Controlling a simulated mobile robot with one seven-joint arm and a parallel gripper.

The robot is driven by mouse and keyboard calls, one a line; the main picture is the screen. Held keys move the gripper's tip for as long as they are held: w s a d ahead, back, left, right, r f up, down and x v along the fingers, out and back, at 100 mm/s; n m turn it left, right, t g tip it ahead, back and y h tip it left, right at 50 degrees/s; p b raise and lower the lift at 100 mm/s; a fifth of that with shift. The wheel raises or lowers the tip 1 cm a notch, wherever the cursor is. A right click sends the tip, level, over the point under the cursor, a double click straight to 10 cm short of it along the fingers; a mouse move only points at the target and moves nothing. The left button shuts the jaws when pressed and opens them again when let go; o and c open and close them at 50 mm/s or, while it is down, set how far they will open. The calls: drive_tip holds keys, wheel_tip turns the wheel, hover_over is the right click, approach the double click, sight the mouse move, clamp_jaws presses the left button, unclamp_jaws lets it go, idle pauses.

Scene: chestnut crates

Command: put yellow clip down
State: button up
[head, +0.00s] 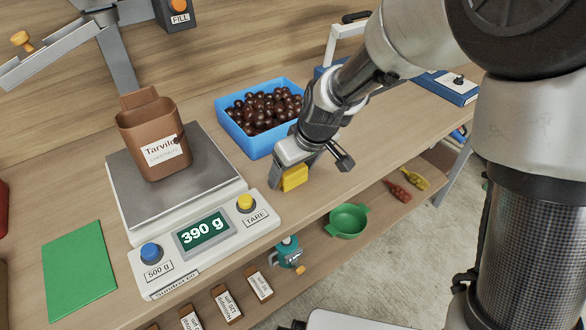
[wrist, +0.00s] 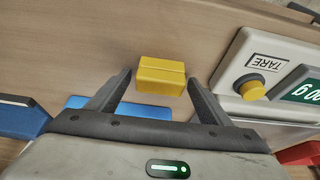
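The yellow clip (head: 294,178) is a small yellow block at the wooden counter, in front of the blue crate and right of the scale. In the wrist view the clip (wrist: 161,76) lies between the tips of my gripper (wrist: 159,78). A narrow gap shows at the left finger; the right fingertip is very close to the clip, and I cannot tell whether it touches. The fingers are spread. In the head view my gripper (head: 294,172) points down at the counter and partly hides the clip.
The scale (head: 232,236) reads 390 g and bears a brown container (head: 140,128). The blue crate (head: 262,147) of chestnuts stands behind my gripper. A green mat (head: 78,268) lies left. A green bowl (head: 348,221) sits on the lower shelf, below the counter's front edge.

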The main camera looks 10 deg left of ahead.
drive_tip(key=shift+r, duration=0.55)
drive_tip(key=p+v, duration=0.2)
drive_tip(key=v, duration=0.9)
drive_tip(key=s+d+r+m+t+h, duration=0.1)
drive_tip(key=s+d+r+m, duration=0.2)
drive_tip(key=s+d, duration=0.2)
drive_tip(key=s+d+r+m+h, duration=0.1)
drive_tip(key=s+d+r+m, duration=0.2)
drive_tip(key=d, duration=0.8)
drive_tip(key=s+d+r+m+t+h, duration=0.1)
drive_tip(key=s+d+r+m, duration=0.2)
drive_tip(key=s+d, duration=0.3)
drive_tip(key=shift+s+d+m+t, duration=0.3)
drive_tip(key=shift+d+m, duration=0.2)
drive_tip(key=shift+d, duration=0.55)
drive_tip(key=shift+r, duration=0.1)
